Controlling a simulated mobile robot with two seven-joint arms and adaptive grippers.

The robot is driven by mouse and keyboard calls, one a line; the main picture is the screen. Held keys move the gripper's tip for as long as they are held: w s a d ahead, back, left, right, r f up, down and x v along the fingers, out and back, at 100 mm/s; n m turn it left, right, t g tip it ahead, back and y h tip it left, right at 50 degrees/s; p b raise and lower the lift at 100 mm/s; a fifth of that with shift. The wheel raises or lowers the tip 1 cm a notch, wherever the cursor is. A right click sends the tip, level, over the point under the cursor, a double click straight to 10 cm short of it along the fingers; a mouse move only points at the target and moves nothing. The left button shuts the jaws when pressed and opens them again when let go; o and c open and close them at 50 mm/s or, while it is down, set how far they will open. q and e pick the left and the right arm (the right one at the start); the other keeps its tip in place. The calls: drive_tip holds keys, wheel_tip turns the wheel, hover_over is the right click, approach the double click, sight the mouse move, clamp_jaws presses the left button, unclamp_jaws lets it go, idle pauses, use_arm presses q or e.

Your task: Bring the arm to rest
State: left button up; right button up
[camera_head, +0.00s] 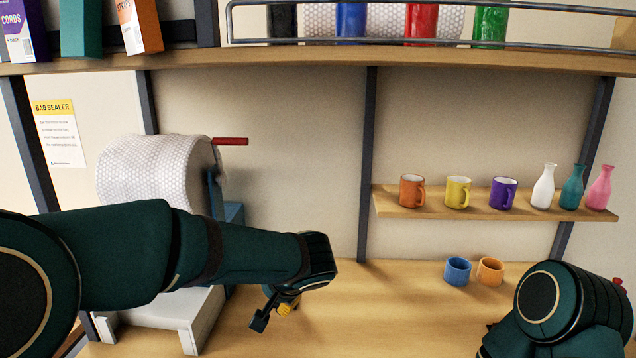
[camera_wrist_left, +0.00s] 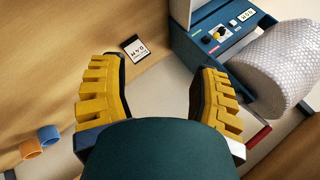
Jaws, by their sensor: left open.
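My left arm (camera_head: 220,255) reaches in from the left across the front of the bubble wrap roll. My left gripper (camera_head: 278,311) is above the wooden worktop, near the middle of the head view. In the left wrist view its yellow-padded fingers (camera_wrist_left: 160,80) are spread apart with nothing between them. My right arm (camera_head: 565,310) shows at the lower right corner. Its gripper is not in view.
A bubble wrap roll (camera_head: 155,170) sits on a machine left. A blue cup (camera_head: 457,271) and an orange cup (camera_head: 490,271) stand on the worktop (camera_head: 385,310). A small shelf (camera_head: 430,207) holds mugs and bottles. A dark card (camera_wrist_left: 137,48) shows in the wrist view.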

use_arm(q)
drive_tip(key=s+f+n+g+h+b, duration=0.1)
drive_tip(key=s+f+n+h, duration=0.1)
drive_tip(key=s+f, duration=0.5)
drive_tip(key=s+f+n+g+h+b, duration=0.2)
drive_tip(key=s+f, duration=0.5)
drive_tip(key=f, duration=1.3)
drive_tip(key=s+a+f+n+g+h+b, duration=0.1)
drive_tip(key=s+f+n+h, duration=0.3)
drive_tip(key=f, duration=0.9)
drive_tip(key=s+h+b, duration=0.1)
drive_tip(key=s, duration=0.2)
drive_tip(key=shift+f+g, duration=0.3)
drive_tip(key=shift+f, duration=0.05)
